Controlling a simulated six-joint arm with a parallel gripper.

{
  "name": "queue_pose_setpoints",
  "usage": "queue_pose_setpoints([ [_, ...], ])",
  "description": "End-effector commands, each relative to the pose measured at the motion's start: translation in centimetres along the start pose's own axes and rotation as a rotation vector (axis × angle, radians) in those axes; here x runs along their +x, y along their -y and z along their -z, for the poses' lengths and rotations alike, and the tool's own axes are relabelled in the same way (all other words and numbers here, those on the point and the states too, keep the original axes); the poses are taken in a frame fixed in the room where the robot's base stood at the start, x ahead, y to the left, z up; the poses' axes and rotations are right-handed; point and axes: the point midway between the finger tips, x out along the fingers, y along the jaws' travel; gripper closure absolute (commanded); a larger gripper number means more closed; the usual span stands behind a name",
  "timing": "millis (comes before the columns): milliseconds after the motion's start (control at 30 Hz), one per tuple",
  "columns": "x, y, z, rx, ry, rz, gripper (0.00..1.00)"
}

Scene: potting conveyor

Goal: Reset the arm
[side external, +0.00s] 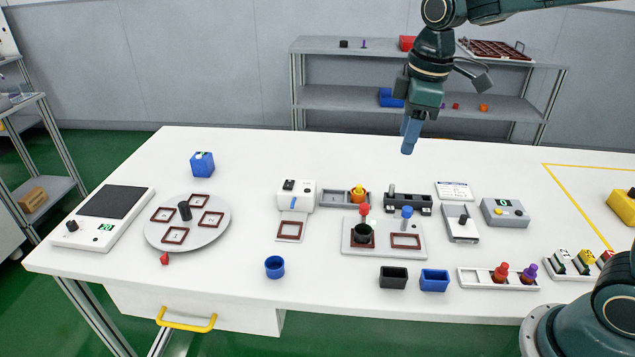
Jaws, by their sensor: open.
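My gripper (408,146) hangs pointing down above the back of the white table (250,146), right of centre. It is open and nothing shows in it. The fingers overlap from this side, so the gap between them is hard to see. It is clear of the things on the table, which stand nearer the front.
A round grey turntable (187,240) and a scale (108,212) stand at the left. A grey plate (384,246) with a black pot (362,234) is at the middle. A blue cup (274,267) stands in front. Shelves (340,98) stand behind. The table's back middle is clear.

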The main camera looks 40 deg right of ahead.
Motion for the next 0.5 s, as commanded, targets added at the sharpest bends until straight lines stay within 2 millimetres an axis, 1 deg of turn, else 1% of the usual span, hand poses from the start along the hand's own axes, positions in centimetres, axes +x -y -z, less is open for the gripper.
queue_pose_setpoints([
  [33,-0.8,0.6,-0.8,0.031,-0.015,-0.013,0.57],
  [200,-2.6,2.5,-3.3,0.145,-0.059,-0.045,0.57],
  [500,-4.5,6.1,-7.7,0.346,-0.146,-0.09,0.57],
])
